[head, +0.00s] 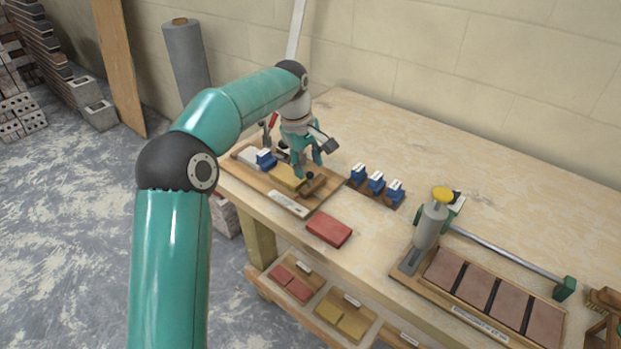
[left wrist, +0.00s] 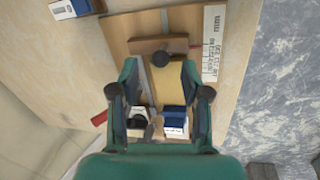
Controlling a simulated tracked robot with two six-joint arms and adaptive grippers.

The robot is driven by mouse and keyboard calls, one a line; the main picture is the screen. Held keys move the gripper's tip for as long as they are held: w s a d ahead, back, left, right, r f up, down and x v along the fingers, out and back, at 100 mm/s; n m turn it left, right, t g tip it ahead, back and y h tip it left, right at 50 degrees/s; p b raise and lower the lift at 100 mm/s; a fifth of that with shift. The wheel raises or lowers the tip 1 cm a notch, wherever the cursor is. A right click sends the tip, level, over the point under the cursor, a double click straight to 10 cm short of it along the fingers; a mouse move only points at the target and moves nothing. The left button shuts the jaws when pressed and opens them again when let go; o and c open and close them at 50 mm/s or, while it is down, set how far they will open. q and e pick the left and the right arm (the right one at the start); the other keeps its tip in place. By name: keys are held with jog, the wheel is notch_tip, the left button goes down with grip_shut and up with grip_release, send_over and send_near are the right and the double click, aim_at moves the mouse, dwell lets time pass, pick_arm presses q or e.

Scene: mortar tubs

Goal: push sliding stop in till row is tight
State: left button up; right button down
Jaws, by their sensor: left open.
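The sliding stop (head: 320,186) is a brown wooden bar with a dark round knob, lying across the wooden board (head: 262,189). In the left wrist view the stop (left wrist: 177,45) is near the upper middle, with a yellow block (left wrist: 168,84) reaching toward it. A blue-and-white piece (left wrist: 174,120) and a dark-and-white piece sit beyond the yellow block. My left gripper (head: 308,168) is open, pointing down above the row near the stop. In the left wrist view its fingers (left wrist: 159,72) are spread, with nothing held between them. My right gripper is not in view.
Several blue-and-white pieces (head: 376,182) stand in a wooden rack right of the board. A red brick (head: 329,229) lies in front on the workbench (head: 400,143). A tray of brown tiles (head: 475,292) and a grey cylinder tool (head: 430,226) stand at the right.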

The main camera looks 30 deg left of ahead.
aim_at(310, 174)
pick_arm(q)
jog(key=shift+w+d+f, duration=0.1)
jog(key=shift+w+f, duration=0.1)
jog(key=shift+f, duration=0.95)
jog(key=shift+w+f, duration=0.2)
jog(key=shift+f, duration=0.9)
grip_shut()
jog(key=shift+a+r+p, duration=0.2)
jog(key=shift+a+p, duration=0.2)
jog(key=shift+a, duration=0.05)
jog(key=a+p, duration=0.1)
jog(key=a, duration=0.1)
jog(key=shift+w+a+p, duration=0.15)
jog(key=shift+a+p, duration=0.15)
jog(key=shift+p, duration=0.1)
jog(key=shift+a+f, duration=0.1)
jog(key=shift+a, duration=0.2)
grip_release()
jog(key=shift+d, duration=0.1)
jog(key=shift+f, duration=0.1)
